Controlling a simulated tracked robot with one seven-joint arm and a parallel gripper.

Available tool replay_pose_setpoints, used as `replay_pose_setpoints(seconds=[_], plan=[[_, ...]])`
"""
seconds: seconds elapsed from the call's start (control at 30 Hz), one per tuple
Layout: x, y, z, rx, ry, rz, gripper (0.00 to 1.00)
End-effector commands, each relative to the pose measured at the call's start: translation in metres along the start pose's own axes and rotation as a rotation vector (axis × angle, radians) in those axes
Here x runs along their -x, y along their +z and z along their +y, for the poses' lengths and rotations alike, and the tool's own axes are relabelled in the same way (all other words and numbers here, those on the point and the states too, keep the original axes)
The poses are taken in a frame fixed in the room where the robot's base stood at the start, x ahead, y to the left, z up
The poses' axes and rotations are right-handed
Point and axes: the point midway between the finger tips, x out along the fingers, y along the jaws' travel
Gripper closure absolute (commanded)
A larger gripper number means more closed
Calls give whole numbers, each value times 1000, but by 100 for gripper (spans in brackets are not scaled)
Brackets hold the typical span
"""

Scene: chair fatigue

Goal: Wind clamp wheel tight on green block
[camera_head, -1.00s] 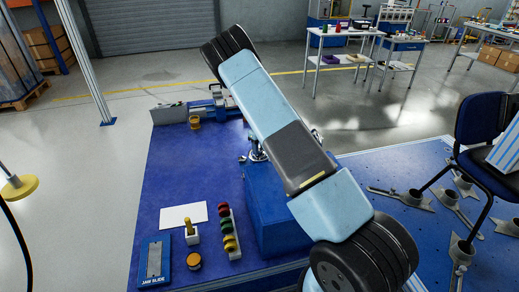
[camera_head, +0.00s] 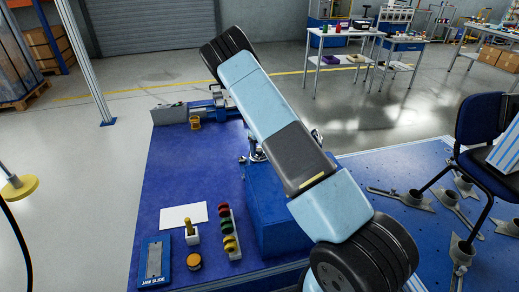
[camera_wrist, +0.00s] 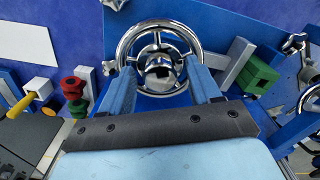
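The chrome clamp wheel (camera_wrist: 160,29) faces the wrist camera, with its spokes and hub in view. My gripper (camera_wrist: 161,72) has its two blue fingers wide apart, their tips over the left and right sides of the wheel rim. The hub lies between the fingers, touched by neither. Whether the tips press on the rim cannot be told. The green block (camera_wrist: 257,75) is right of the wheel, next to a grey bar. In the head view my arm hides the gripper and most of the clamp on the blue box (camera_head: 275,212).
A rack of red, green and yellow pieces (camera_head: 229,230), a yellow-handled tool (camera_head: 189,232), a white sheet (camera_head: 183,217) and a jaw slide tray (camera_head: 155,261) lie on the blue bench at left. A chair (camera_head: 485,150) stands at right. Another chrome knob (camera_wrist: 293,43) is right of the green block.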

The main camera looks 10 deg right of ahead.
Motion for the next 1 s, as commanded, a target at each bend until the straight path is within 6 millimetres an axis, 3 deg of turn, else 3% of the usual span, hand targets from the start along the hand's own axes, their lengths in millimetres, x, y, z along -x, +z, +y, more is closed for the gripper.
replay_pose_setpoints(seconds=[0.37,1.0], plan=[[6,-1,0,0,1,1,36],[117,0,0,1,1,1,36]])
